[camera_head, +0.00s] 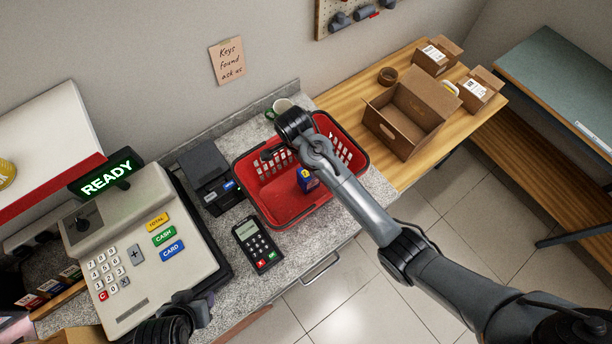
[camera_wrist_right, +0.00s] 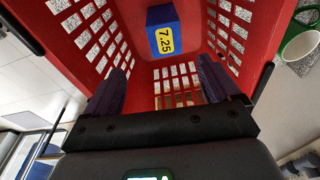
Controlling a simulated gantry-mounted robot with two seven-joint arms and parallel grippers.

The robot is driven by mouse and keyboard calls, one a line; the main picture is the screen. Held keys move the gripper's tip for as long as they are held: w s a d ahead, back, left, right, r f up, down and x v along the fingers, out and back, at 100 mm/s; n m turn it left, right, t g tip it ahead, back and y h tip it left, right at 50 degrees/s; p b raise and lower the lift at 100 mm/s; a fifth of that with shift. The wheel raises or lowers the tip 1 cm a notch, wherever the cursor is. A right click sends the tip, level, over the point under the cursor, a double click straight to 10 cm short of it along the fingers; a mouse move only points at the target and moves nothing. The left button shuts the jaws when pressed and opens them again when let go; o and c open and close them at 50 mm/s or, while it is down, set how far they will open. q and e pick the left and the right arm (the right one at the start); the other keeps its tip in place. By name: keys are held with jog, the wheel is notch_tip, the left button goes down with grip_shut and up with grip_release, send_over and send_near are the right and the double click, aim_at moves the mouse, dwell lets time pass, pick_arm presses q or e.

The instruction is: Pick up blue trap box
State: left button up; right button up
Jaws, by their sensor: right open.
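The blue trap box (camera_head: 307,180) stands inside the red basket (camera_head: 247,192), toward its right side. In the right wrist view the blue trap box (camera_wrist_right: 162,17) shows a yellow label reading 7.25, beyond and between my fingers. My right gripper (camera_wrist_right: 161,68) is open and empty, with a gap between it and the box. In the head view my right gripper (camera_head: 271,154) is over the back of the basket, its fingers partly hidden by the wrist. A dark part of my left arm shows at the bottom left; its left gripper (camera_head: 178,322) is too unclear to judge.
A cash register (camera_head: 130,250), a card terminal (camera_head: 257,243) and a black printer (camera_head: 208,175) stand left of the basket. A green-and-white mug (camera_head: 282,106) is behind it. An open cardboard box (camera_head: 408,115) sits on the wooden table to the right. The basket walls surround the box.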

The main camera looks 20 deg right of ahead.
aim_at(307, 174)
notch_tip(307, 174, down, 4)
jog(key=shift+r+b, duration=0.2)
jog(key=shift+b, duration=0.95)
jog(key=f, duration=0.3)
jog(key=d+f, duration=0.1)
jog(key=f, duration=0.1)
jog(key=shift+w+f, duration=0.1)
jog(key=shift+w, duration=0.1)
jog(key=shift+w+d+f+p, duration=0.15)
jog(key=shift+f+p, duration=0.1)
jog(key=shift+f, duration=0.45)
jog(key=shift+w+d+f+p, duration=0.15)
jog(key=shift+f+p, duration=0.05)
jog(key=shift+f, duration=0.55)
jog(key=shift+w+d+f+p, duration=0.15)
jog(key=shift+f+p, duration=0.1)
jog(key=shift+f, duration=0.95)
pick_arm(q)
notch_tip(307, 174, down, 2)
jog(key=shift+d, duration=0.1)
pick_arm(e)
jog(key=shift+c, duration=0.4)
jog(key=c, duration=1)
jog(key=shift+c, duration=0.6)
jog(key=shift+r, duration=0.1)
